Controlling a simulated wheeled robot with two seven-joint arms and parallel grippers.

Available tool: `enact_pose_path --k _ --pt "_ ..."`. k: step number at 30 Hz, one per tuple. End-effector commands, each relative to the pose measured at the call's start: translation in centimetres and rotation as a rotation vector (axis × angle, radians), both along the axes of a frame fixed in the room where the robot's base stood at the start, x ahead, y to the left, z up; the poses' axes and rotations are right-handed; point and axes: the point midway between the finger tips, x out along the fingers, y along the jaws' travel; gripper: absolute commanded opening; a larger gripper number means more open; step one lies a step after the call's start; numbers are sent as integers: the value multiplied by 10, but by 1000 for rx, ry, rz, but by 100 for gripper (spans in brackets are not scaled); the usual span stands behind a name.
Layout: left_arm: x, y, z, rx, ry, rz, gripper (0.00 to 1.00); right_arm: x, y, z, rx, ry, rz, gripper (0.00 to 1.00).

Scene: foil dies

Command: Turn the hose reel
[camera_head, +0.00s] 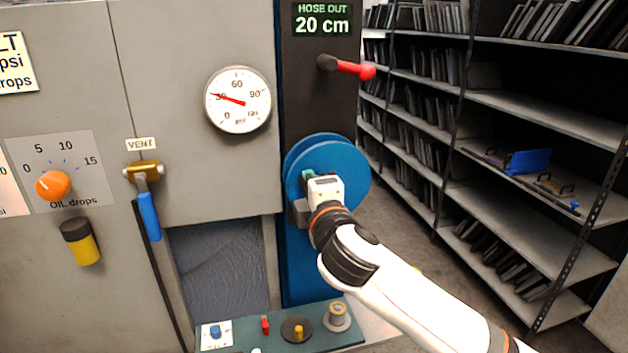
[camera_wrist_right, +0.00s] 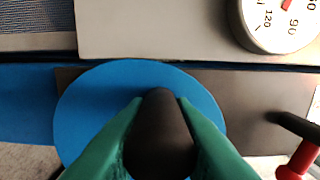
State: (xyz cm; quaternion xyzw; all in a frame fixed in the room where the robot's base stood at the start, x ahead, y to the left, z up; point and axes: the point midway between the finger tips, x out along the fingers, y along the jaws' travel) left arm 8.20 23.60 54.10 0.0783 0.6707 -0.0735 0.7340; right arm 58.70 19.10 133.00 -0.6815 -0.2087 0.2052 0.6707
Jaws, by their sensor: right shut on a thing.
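The blue hose reel (camera_head: 351,163) is a round disc on the dark column right of the grey cabinet. In the right wrist view its blue face (camera_wrist_right: 85,115) lies behind my green fingers. My right gripper (camera_head: 308,177) is at the reel's front face, partly hidden by its own wrist. In the wrist view the right gripper (camera_wrist_right: 160,130) is shut on a dark rounded handle (camera_wrist_right: 160,120), one finger on each side. A sign (camera_head: 322,20) above reads HOSE OUT 20 cm. My left gripper is not in view.
A red-tipped lever (camera_head: 350,67) sticks out above the reel. A pressure gauge (camera_head: 238,100) reads about 30. A vent valve with a blue handle (camera_head: 149,216) is at left. A green shelf (camera_head: 240,340) with small parts lies below. Metal shelving (camera_head: 545,110) stands at right.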

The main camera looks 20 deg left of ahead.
Motion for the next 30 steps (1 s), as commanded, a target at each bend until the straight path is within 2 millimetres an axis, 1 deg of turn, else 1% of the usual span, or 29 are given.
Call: enact_pose_path --k 7,21,22,25,26,30 --pt "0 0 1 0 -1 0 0 -1 2 -3 -53 -36 3 0" --pt "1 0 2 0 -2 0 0 -1 2 -4 -64 -43 2 0" --pt "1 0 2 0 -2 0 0 -1 2 -4 -64 -43 2 23" --pt "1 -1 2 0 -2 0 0 -1 2 -4 -64 -43 2 40" --pt "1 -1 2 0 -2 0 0 -1 2 -4 -64 -43 2 44" --pt "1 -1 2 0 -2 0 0 -1 2 -4 -63 -43 1 44"
